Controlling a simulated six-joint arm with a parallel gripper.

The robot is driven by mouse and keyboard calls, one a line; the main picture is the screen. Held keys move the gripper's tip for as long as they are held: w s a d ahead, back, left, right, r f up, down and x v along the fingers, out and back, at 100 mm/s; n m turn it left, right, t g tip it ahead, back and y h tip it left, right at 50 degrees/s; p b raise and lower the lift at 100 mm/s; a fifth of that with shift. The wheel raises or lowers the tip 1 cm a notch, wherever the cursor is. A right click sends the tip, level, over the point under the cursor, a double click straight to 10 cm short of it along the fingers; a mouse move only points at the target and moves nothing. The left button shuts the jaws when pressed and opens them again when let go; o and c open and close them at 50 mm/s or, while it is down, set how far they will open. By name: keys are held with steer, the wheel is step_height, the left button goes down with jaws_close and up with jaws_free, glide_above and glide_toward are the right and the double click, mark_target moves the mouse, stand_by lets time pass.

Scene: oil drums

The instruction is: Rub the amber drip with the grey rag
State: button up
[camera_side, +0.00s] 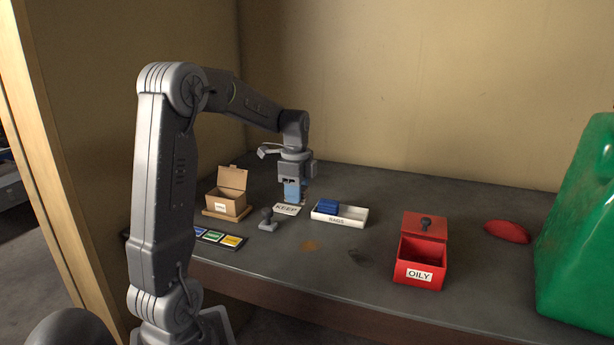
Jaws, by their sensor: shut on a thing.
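The amber drip (310,246) is a small flat brown-orange patch on the grey bench top, in front of the rags tray. I cannot pick out a grey rag for certain in this view. The white RAGS tray (352,222) holds a folded dark blue cloth (328,206).
A red OILY bin (419,274) stands open at the right, with a red cloth (507,232) and green can (582,225) beyond. A dark stain (360,258) lies near the drip. A grey knobbed tool (268,222), cardboard box (228,203) and colour cards (214,236) are left.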

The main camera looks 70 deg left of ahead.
steer(key=s+d, duration=0.1)
steer(key=s+d+f, duration=0.2)
steer(key=s, duration=0.1)
steer(key=shift+d, duration=0.25)
steer(key=shift+f, duration=0.6)
steer(key=f, duration=0.4)
steer(key=shift+w+d, duration=0.25)
steer(key=w+d, duration=0.7)
steer(key=shift+w+d+r, duration=0.1)
steer(key=shift+d, duration=0.05)
steer(key=shift+s+a+r, duration=0.35)
steer(key=shift+s+a, duration=0.3)
steer(key=shift+s+a+r, duration=0.35)
steer(key=shift+s+a, duration=0.25)
steer(key=shift+a, duration=0.05)
steer(key=shift+s+a+r, duration=0.35)
steer(key=shift+s+a, duration=0.3)
